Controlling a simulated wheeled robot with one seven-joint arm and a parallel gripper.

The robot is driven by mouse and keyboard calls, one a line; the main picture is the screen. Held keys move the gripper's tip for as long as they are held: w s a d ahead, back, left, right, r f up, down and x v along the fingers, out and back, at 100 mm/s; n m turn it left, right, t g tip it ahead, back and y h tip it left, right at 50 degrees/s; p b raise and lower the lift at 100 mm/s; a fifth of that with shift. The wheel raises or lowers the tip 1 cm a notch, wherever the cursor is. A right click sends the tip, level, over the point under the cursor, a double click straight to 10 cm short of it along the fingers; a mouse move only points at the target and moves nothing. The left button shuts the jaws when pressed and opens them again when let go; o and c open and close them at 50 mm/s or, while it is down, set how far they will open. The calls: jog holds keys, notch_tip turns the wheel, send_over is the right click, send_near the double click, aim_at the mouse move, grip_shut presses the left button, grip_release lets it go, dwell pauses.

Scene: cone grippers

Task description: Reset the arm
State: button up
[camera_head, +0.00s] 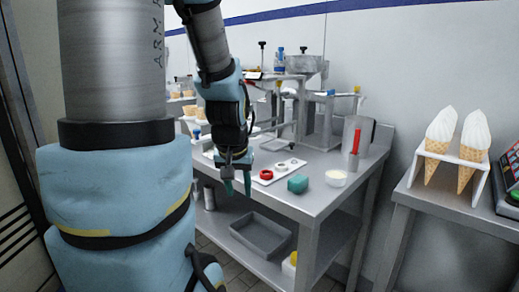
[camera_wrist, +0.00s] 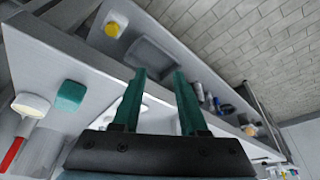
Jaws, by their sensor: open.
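My gripper (camera_head: 238,186) hangs in front of the steel table (camera_head: 322,190), at its near left edge, with its green fingers pointing down. In the wrist view my gripper (camera_wrist: 159,78) shows two green fingers apart, with nothing between them. My blue-covered arm fills the left of the head view and hides part of the table. The gripper's exact height over the table edge is hard to tell.
A grey bin (camera_head: 262,236) sits on the lower shelf. Ice cream cones (camera_head: 474,145) stand in a holder on the right counter.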

jog(key=s+a+f+g+b, duration=0.1)
jog(key=s+a+f, duration=0.1)
jog(key=s+f, duration=0.25)
notch_tip(320, 180, down, 21)
jog(key=s+g+b, duration=0.1)
jog(key=s+b, duration=0.1)
jog(key=b, duration=2)
notch_tip(320, 180, up, 29)
jog(key=p, duration=3)
jog(key=shift+d+r, duration=0.2)
jog(key=shift+a+n, duration=0.1)
jog(key=shift+n, duration=0.2)
